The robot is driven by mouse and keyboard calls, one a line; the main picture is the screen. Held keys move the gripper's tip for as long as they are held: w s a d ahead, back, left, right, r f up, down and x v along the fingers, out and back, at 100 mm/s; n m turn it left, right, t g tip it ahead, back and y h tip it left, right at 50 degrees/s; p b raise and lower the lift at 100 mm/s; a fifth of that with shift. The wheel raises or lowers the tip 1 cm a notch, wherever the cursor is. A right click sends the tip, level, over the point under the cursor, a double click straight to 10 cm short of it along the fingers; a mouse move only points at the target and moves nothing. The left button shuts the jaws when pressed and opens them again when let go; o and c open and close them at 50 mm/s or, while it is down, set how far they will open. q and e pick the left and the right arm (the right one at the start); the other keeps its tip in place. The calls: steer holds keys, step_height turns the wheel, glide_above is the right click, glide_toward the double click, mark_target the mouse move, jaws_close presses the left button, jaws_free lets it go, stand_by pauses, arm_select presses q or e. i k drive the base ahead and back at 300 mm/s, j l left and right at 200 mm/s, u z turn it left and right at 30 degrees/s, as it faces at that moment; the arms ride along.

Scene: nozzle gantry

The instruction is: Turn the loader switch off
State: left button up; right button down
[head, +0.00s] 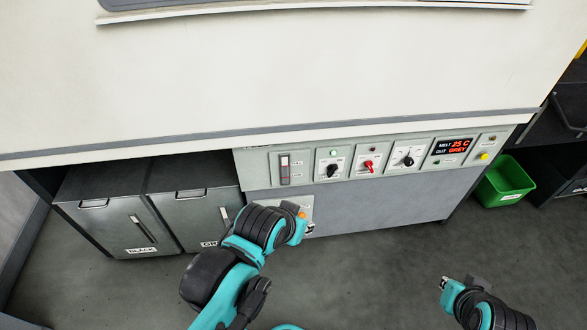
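A grey control panel (308,180) carries several controls; their labels are too small to read, so I cannot tell which is the loader switch. From left to right are a slotted lever (285,168), a black rotary switch (332,170) under a lit green lamp (333,153), a red-handled switch (368,165) under a dark lamp (372,149), and a black dial (407,160). My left gripper (309,229) is below the panel, apart from these controls, its fingers too small to judge. My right gripper (444,283) is at lower right, away from the panel, its fingers unclear.
A display (453,146) reads MELT 25 C, OUT GREY. Two grey bins (113,212) labelled partly BLACK stand left of the panel. A smaller lower plate (305,203) is partly hidden by my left arm. A green crate (503,183) sits right. The floor in front is clear.

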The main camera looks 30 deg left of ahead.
mark_target(332, 169)
steer(key=l+u, duration=0.2)
steer(key=l, duration=0.25)
steer(key=k+l+u, duration=0.2)
steer(key=l, duration=0.25)
steer(key=l+u, duration=0.2)
steer(key=l, duration=0.3)
